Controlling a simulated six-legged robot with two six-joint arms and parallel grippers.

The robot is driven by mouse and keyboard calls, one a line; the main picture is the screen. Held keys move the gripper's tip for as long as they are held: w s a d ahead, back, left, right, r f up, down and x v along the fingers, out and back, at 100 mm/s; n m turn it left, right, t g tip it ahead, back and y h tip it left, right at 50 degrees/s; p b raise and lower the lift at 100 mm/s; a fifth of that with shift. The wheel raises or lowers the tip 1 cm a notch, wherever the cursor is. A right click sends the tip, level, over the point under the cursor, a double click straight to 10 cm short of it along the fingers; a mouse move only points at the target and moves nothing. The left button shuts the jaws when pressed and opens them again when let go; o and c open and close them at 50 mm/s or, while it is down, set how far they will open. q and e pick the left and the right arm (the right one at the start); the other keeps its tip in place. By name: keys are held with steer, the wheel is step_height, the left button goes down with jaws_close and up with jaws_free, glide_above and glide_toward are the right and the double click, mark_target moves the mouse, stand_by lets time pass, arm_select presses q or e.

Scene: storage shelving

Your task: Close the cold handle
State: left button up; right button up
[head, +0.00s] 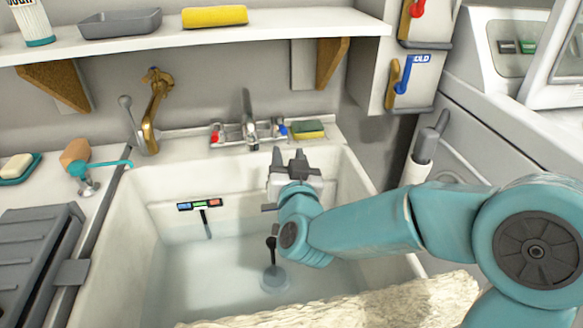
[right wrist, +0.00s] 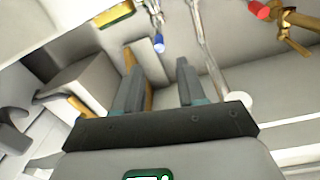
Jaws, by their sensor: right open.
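A blue lever (head: 404,75) hangs on the white wall box at upper right, beside a blue label reading "OLD", its first letter hidden. The sink faucet (head: 249,128) has a small blue-tipped handle (head: 282,128) on its right and a red-tipped one (head: 215,131) on its left. My right gripper (head: 288,158) is open and empty above the sink, in front of and a little below the faucet. In the right wrist view the blue tip (right wrist: 160,43) shows beyond the gap between the open fingers (right wrist: 158,80), apart from them. My left gripper is not in view.
The sink (head: 110,262) holds water and a plug (head: 273,278). A brass tap (head: 155,105) stands at left and a sponge (head: 307,130) lies right of the faucet. A shelf (head: 200,40) hangs above. A red lever (head: 417,9) sits above the blue one.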

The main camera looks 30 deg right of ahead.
steer(key=v, duration=0.4)
steer(key=shift+s+a, duration=0.2)
steer(key=shift+s, duration=0.2)
